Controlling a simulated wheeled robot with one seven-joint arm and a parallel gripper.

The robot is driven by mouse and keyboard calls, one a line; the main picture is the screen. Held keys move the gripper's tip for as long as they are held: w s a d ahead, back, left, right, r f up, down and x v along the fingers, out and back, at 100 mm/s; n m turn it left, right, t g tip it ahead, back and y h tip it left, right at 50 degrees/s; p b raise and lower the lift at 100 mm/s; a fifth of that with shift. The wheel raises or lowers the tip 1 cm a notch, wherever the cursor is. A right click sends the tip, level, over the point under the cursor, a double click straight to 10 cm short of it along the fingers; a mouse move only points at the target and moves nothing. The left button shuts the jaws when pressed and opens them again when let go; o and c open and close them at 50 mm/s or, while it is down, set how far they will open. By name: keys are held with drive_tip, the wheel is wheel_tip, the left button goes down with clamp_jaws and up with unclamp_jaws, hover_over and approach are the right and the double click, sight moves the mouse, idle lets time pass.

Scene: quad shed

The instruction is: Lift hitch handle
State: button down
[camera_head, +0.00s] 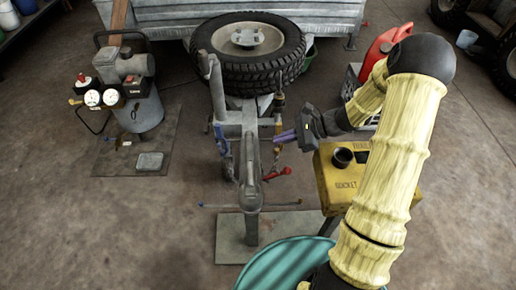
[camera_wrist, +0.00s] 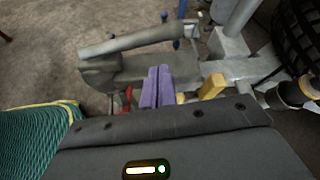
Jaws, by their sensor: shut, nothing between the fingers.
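The grey metal trailer hitch (camera_head: 250,192) points toward me in the middle of the head view. In the wrist view the hitch handle (camera_wrist: 140,39) is a long grey bar, running from the rounded coupling head (camera_wrist: 98,73) to the right above the drawbar. My gripper (camera_head: 277,138) is to the right of the hitch in the head view. Its purple fingers (camera_wrist: 158,70) are shut and empty. In the wrist view their tips lie below the handle in the picture, over the drawbar, with a visible gap to the handle. I cannot tell their exact depth.
A spare wheel (camera_head: 248,52) lies behind the hitch. A yellow box (camera_head: 345,185) stands close under my arm. A teal round item (camera_head: 285,265) is at the front. A compressor (camera_head: 137,95) stands at left, and a red can (camera_head: 383,52) at back right.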

sight(250, 159)
drive_tip(key=b+x, duration=0.3)
drive_tip(key=x, duration=0.5)
drive_tip(key=shift+w+a+f, duration=0.1)
drive_tip(key=shift+a+f, duration=0.05)
drive_tip(key=shift+a, duration=0.2)
drive_tip(key=shift+w, duration=0.1)
